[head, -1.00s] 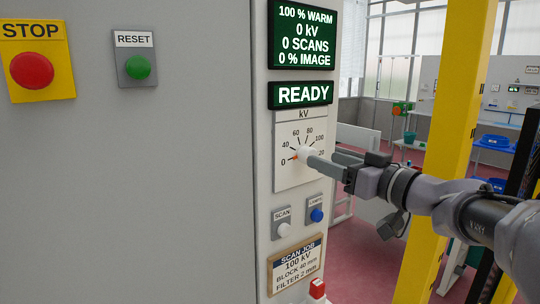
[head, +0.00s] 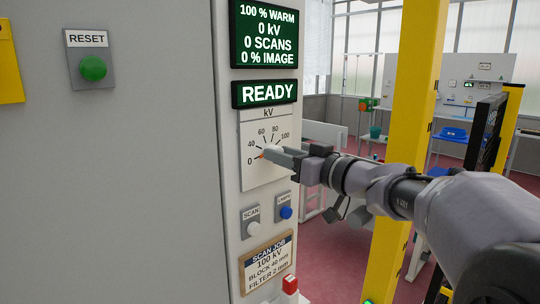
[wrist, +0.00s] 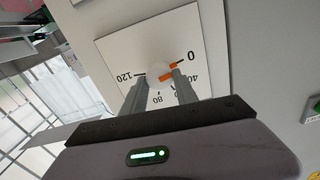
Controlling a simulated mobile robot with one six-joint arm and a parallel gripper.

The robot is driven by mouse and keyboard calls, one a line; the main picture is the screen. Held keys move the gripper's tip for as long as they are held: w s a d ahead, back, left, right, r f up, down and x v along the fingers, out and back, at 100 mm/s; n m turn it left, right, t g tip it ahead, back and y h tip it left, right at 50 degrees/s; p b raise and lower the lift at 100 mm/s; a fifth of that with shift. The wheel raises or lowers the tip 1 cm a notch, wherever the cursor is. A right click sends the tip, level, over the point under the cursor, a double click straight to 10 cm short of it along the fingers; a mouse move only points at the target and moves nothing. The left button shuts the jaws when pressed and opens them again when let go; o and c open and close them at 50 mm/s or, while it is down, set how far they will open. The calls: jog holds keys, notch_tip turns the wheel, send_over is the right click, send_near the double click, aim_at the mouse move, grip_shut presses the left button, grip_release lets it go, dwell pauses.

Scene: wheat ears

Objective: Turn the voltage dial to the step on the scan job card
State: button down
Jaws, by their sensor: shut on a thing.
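The voltage dial's white knob (wrist: 158,70) sits on a white plate (head: 256,178) marked kV, with a scale from 0 to 120. Its orange pointer (wrist: 173,66) points towards the 0 mark. My gripper (head: 270,153) is shut on the knob, one finger on each side in the wrist view (wrist: 157,84). In the head view the fingers hide most of the knob. The scan job card (head: 266,262) below reads 100 kV, block 40 mm, filter 2 mm. The display (head: 268,35) reads 100 % warm, 0 kV, 0 scans, 0 % image.
A green READY sign (head: 265,93) is above the dial. A white SCAN button (head: 253,229) and a blue button (head: 286,212) sit below it. A green RESET button (head: 93,68) is at left. A yellow post (head: 405,110) stands behind my arm.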

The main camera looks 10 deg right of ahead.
jog(key=shift+m+b, duration=0.3)
jog(key=shift+f+m+p, duration=0.2)
jog(key=shift+m+p, duration=0.95)
jog(key=shift+m, duration=6.65)
jog(key=shift+f+m+p, duration=0.2)
jog(key=shift+m+p, duration=0.9)
jog(key=shift+m, duration=6.7)
jog(key=c, duration=0.9)
grip_release()
jog(key=shift+c, duration=0.2)
